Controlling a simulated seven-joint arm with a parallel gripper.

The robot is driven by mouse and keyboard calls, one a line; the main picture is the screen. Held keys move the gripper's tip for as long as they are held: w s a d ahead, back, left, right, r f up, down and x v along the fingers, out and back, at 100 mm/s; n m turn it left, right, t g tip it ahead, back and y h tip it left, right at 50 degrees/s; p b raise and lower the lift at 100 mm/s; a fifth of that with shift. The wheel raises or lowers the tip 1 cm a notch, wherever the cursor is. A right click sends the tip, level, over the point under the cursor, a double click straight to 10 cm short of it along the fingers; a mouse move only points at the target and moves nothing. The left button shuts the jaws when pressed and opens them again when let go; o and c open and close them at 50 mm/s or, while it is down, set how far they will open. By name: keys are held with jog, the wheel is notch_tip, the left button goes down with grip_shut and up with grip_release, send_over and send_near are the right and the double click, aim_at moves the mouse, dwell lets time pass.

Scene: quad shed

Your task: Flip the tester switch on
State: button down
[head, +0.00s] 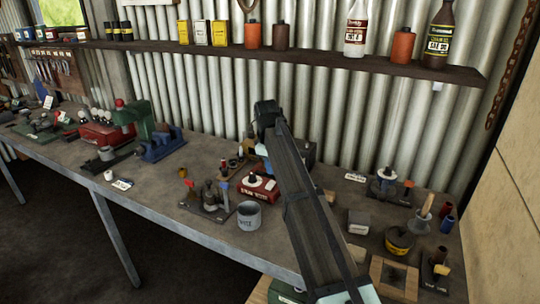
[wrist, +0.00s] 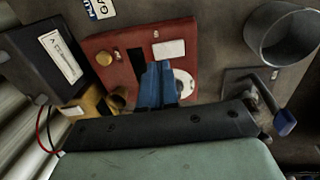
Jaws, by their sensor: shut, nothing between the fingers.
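A red box (wrist: 120,45), which looks like the tester, lies under my gripper in the wrist view. Contact cannot be told. In the head view the red box (head: 258,188) stands on the bench left of my arm; my fingertips are not clear there.
A black labelled box (wrist: 65,62) with red and black wires and a brass-coloured part (wrist: 95,103) sit beside the red box. A grey cup (head: 249,215) and a blue-tipped lever (wrist: 284,123) are close by. A shelf (head: 300,58) runs above the cluttered bench.

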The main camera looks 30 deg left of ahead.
aim_at(272, 182)
jog(key=shift+w+f, duration=0.15)
jog(key=shift+f, duration=0.9)
jog(key=shift+w+f, duration=0.15)
jog(key=shift+f, duration=0.9)
jog(key=shift+w+f, duration=0.1)
jog(key=shift+f, duration=0.2)
jog(key=shift+s, duration=0.25)
jog(key=shift+s+r, duration=0.2)
jog(key=shift+s, duration=0.4)
notch_tip(272, 182, up, 14)
jog(key=s, duration=0.2)
jog(key=shift+w+d, duration=0.1)
